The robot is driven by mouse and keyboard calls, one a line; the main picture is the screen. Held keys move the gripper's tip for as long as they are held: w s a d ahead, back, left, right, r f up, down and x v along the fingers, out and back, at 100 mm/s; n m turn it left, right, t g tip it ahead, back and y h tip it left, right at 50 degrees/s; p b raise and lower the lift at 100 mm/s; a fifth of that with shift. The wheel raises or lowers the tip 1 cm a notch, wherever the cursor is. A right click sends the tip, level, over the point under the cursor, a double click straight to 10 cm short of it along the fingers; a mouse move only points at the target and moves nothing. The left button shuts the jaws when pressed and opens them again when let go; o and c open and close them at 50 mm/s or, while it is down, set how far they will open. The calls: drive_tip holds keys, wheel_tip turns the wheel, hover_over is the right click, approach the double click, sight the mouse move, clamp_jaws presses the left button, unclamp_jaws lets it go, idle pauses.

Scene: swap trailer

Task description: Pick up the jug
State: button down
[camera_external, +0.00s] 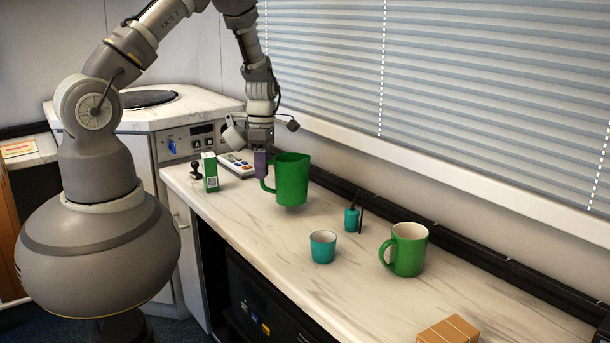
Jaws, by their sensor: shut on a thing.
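The jug (292,180) is green with a spout at its upper right and a handle on its left side. My gripper (261,172) is at the jug's left side, shut on its handle. The jug is upright or nearly so and appears held a little above the marble-patterned counter (345,297). The fingertips are partly hidden against the handle.
A green mug (409,252), a teal cup (323,247) and a small teal pot (351,219) stand to the right. A green box (210,172), a black stamp-like item (196,170) and a remote (236,163) are at left. A cardboard box (447,331) sits at the front right.

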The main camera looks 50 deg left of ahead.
drive_tip(key=shift+s+r, duration=0.2)
drive_tip(key=shift+r, duration=0.2)
drive_tip(key=s+d+r+p, duration=0.1)
drive_tip(key=s+d+p, duration=0.1)
drive_tip(key=s, duration=1.3)
drive_tip(key=shift+d, duration=0.55)
drive_tip(key=shift+s+r, duration=0.1)
drive_tip(key=shift+s, duration=0.05)
idle(0.9)
